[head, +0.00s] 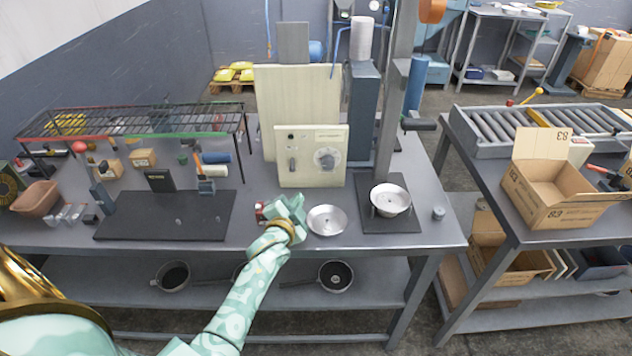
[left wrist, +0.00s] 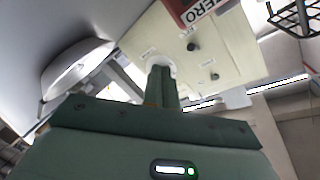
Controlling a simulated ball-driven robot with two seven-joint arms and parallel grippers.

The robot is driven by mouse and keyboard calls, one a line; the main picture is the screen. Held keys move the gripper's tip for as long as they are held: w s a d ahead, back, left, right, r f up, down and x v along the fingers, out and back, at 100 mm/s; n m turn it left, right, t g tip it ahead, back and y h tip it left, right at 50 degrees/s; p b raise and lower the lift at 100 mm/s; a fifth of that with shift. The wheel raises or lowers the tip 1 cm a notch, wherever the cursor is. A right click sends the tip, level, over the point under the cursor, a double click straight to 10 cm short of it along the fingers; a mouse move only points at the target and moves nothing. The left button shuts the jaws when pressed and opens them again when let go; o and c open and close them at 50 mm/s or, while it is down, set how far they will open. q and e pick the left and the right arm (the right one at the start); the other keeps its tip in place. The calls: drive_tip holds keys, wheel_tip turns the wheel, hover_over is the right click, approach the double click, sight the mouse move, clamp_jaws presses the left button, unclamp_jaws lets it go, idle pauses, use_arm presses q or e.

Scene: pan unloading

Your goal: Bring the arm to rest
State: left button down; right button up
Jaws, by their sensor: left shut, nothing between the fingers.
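My left arm, patterned in mint green, reaches in from the bottom of the head view. Its left gripper (head: 291,204) is just above the front of the workbench, in front of the cream control box (head: 312,155). In the left wrist view the left gripper (left wrist: 162,82) shows its fingers together with nothing between them. A shallow metal pan (head: 327,220) lies on the bench just right of the gripper, apart from it; a metal pan also shows in the left wrist view (left wrist: 75,75). Another metal pan (head: 390,199) sits on a dark stand farther right. My right gripper is not in view.
A small red block marked ZERO (left wrist: 196,10) is close to the gripper. A tall column (head: 393,90) rises behind the stand. A second table holds a cardboard box (head: 560,208).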

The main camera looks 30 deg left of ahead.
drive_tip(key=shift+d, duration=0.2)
use_arm(q)
drive_tip(key=shift+s, duration=0.35)
drive_tip(key=s+d+r+g, duration=0.2)
drive_tip(key=s+d+g, duration=0.15)
drive_tip(key=s, duration=0.95)
drive_tip(key=s+d+r+g, duration=0.15)
drive_tip(key=s+g, duration=0.35)
drive_tip(key=s, duration=0.9)
drive_tip(key=s+d+f+n+g+h+b, duration=0.1)
drive_tip(key=s+d+f+g+h, duration=0.15)
drive_tip(key=f, duration=1.35)
drive_tip(key=s+d+f+g+h+b, duration=0.1)
drive_tip(key=s+d+f, duration=0.2)
drive_tip(key=f, duration=1.2)
drive_tip(key=s+f+n+g+b, duration=0.2)
drive_tip(key=s+f+n, duration=0.1)
drive_tip(key=s+f, duration=1.2)
drive_tip(key=s, duration=0.3)
drive_tip(key=shift+s+a+g+h, duration=0.3)
drive_tip(key=shift+s+h, duration=0.05)
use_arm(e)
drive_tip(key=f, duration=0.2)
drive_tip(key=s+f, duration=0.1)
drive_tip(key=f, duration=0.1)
